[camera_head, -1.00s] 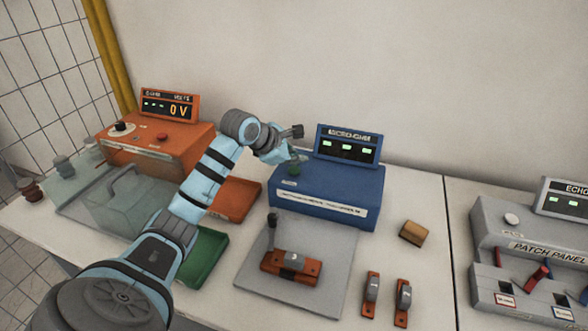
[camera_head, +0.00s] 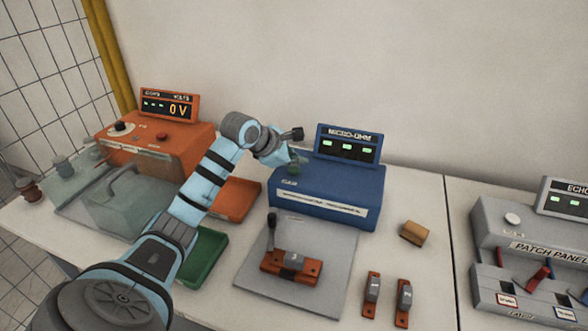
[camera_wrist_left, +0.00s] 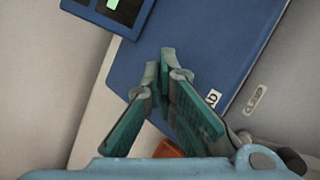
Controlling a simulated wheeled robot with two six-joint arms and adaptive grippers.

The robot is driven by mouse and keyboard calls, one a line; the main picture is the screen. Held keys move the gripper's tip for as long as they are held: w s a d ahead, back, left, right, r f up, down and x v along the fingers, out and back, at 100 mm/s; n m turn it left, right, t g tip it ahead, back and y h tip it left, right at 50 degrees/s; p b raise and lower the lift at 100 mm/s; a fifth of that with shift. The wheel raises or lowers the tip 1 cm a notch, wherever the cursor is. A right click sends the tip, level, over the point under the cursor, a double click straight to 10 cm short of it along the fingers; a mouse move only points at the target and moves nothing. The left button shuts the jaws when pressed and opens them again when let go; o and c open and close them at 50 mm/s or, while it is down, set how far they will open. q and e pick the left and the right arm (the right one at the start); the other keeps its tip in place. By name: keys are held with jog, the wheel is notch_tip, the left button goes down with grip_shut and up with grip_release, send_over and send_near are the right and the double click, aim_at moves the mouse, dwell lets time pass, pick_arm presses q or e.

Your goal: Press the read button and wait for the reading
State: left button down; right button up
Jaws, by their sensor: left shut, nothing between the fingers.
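The blue micro-ohm meter (camera_head: 330,196) stands at the back middle of the bench, with its raised display (camera_head: 347,147) showing only short green dashes. My left gripper (camera_head: 299,163) is over the left part of the meter's top. In the left wrist view, its teal fingers (camera_wrist_left: 160,65) are shut and empty over the blue top (camera_wrist_left: 205,40). I cannot tell whether the fingertips touch it. My right gripper is not in view.
An orange unit (camera_head: 160,140) reading 0 V is at left, near a clear box (camera_head: 120,205) and a green tray (camera_head: 207,258). A grey plate (camera_head: 335,245) with a lever switch (camera_head: 291,264) lies in front. A grey patch panel (camera_head: 520,240) is at right.

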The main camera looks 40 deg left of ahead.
aim_at(296, 170)
pick_arm(q)
jog(key=shift+f+b, duration=0.4)
jog(key=shift+f, duration=0.15)
dwell(0.4)
jog(key=shift+r, duration=0.1)
jog(key=shift+r+p, duration=0.8)
jog(key=shift+r, duration=0.1)
notch_tip(296, 170, up, 5)
jog(key=p, duration=0.4)
jog(key=shift+r, duration=0.1)
dwell(0.6)
